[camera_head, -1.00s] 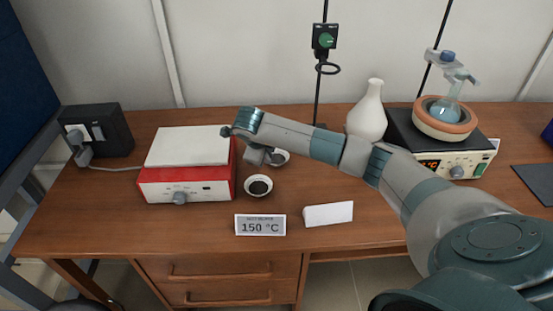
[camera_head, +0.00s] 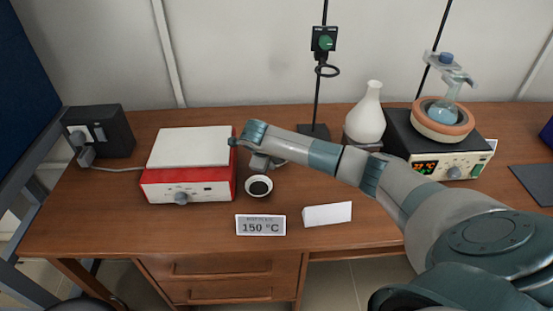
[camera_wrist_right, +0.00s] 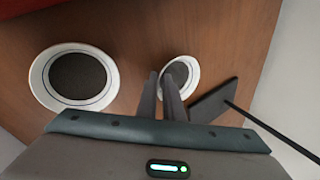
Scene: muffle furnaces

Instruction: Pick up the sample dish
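Two white dishes with dark grey contents stand on the wooden table. The nearer sample dish (camera_head: 259,186) is in plain view right of the red hotplate and shows large at the left of the right wrist view (camera_wrist_right: 75,77). The farther dish is mostly hidden behind my right gripper (camera_head: 267,163) in the head view. In the right wrist view this dish (camera_wrist_right: 181,75) is at the fingertips of my right gripper (camera_wrist_right: 160,73). The fingers are slightly apart, with the dish's left rim seen near the gap; contact cannot be told. My left gripper is out of view.
The red hotplate (camera_head: 188,185) stands left of the dishes. A stand base (camera_head: 314,131), a white vase (camera_head: 367,115) and a heater with a flask (camera_head: 450,160) are behind and right. A 150 °C sign (camera_head: 260,225) and a blank white card (camera_head: 327,214) stand in front.

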